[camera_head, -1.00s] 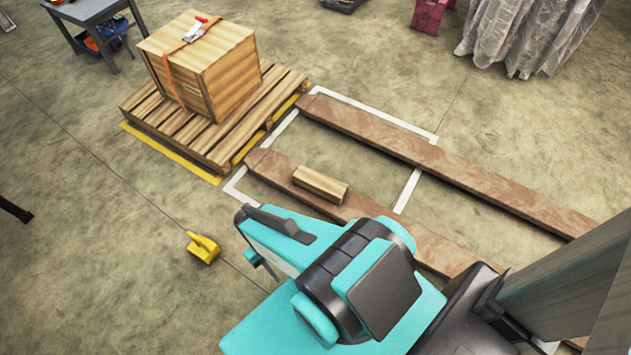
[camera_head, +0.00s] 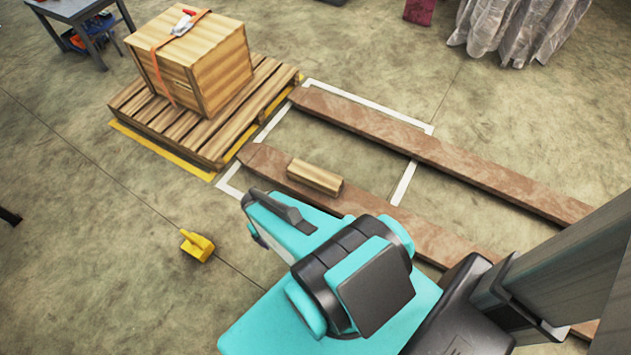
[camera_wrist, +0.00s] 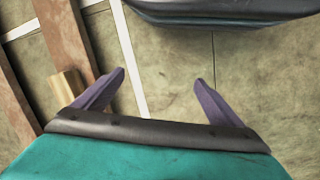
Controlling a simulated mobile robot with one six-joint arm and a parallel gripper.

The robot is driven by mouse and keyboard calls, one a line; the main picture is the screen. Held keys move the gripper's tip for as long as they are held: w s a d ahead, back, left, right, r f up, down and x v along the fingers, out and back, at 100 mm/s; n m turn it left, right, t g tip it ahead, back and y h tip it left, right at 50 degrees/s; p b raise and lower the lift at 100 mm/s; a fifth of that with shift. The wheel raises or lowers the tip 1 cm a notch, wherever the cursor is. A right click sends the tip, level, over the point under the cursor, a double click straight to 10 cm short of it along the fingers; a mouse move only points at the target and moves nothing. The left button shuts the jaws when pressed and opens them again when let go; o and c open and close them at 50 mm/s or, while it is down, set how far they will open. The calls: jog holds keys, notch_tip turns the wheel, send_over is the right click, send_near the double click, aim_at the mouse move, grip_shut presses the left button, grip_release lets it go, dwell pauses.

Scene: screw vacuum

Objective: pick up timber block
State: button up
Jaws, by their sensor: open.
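The timber block (camera_head: 315,177) is a short pale wooden piece lying on the nearer of two long brown beams. In the wrist view the block (camera_wrist: 66,86) shows at the left, partly cut off by my gripper's body. My gripper (camera_wrist: 160,82) is open, with two purple fingers spread apart and nothing between them but floor. The block lies outside the fingers, to their left. In the head view the fingers are hidden behind my arm.
The near beam (camera_head: 385,212) and the far beam (camera_head: 440,160) run parallel across the floor. A wooden crate (camera_head: 205,75) stands on a pallet (camera_head: 135,115) at upper left. A small yellow object (camera_head: 197,246) sits on the floor at left. Open floor lies around it.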

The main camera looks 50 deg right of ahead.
jog(key=w+d+f+t+h+b, duration=0.15)
jog(key=w+d+t+b, duration=0.35)
jog(key=d, duration=0.6)
jog(key=w+d+f+t+h+b, duration=0.1)
jog(key=w+d+f+t+b, duration=0.2)
jog(key=w+d, duration=0.7)
jog(key=w+d+f+t+h+b, duration=0.1)
jog(key=w+d+t+b, duration=0.4)
jog(key=d, duration=0.8)
jog(key=s+d+f+t+y+b, duration=0.1)
jog(key=s+d+b, duration=0.1)
jog(key=s+d+f+n+y+b, duration=0.1)
jog(key=s+d+b, duration=0.1)
jog(key=b, duration=0.1)
jog(key=s+d+f+n+t+y+b, duration=0.1)
jog(key=d+b, duration=0.1)
jog(key=shift+s+d+f+t+b, duration=0.1)
jog(key=shift+s+t+b, duration=0.2)
jog(key=shift+s, duration=0.1)
jog(key=s+f+n+y+b, duration=0.1)
jog(key=s+f+y+b, duration=0.1)
jog(key=s, duration=0.4)
jog(key=s+f+n+y+b, duration=0.1)
jog(key=s+f+y+b, duration=0.1)
jog(key=s, duration=0.4)
jog(key=shift+f+y+b, duration=0.35)
jog(key=shift+y+b, duration=0.3)
jog(key=shift+y, duration=0.2)
jog(key=shift+w, duration=0.15)
